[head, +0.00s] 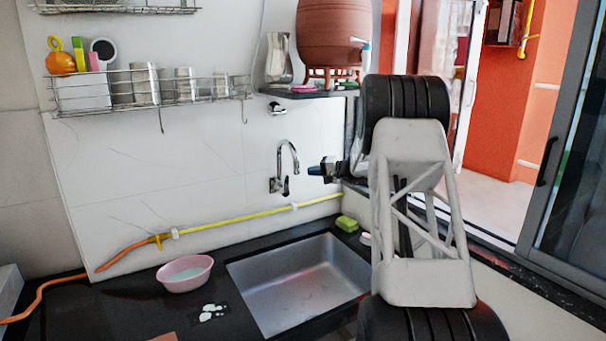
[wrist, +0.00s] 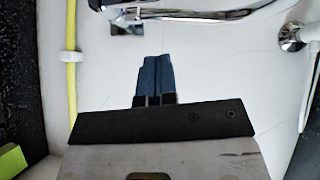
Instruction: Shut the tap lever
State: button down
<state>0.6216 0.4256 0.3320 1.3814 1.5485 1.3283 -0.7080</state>
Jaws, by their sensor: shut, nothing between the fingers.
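The chrome tap (head: 289,155) is fixed to the white wall above the sink, with a curved spout. A small lever (head: 285,186) hangs at its lower part in the head view. My gripper (head: 314,171) is to the right of the tap, pointing left, apart from it. In the wrist view my gripper's blue fingers (wrist: 155,75) are together and empty. The chrome tap (wrist: 190,14) crosses the top of that view beyond the fingertips, partly cut off. The exact turn of the lever is hard to tell.
The sink (head: 305,285) lies below, with a green sponge (head: 347,223) at its back corner and a pink bowl (head: 185,273) to the left. A yellow pipe (head: 245,217) runs along the wall. A shelf (head: 310,92) holds the clay waterpot (head: 335,32) above.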

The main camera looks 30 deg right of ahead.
jog(key=f+v, duration=0.1)
jog(key=v, duration=0.5)
jog(key=shift+s+d+r, duration=0.25)
jog(key=shift+s+r, duration=0.05)
jog(key=shift+r, duration=0.1)
jog(key=c, duration=1.8)
grip_release()
jog(key=o, duration=1.8)
jog(key=shift+a, duration=0.1)
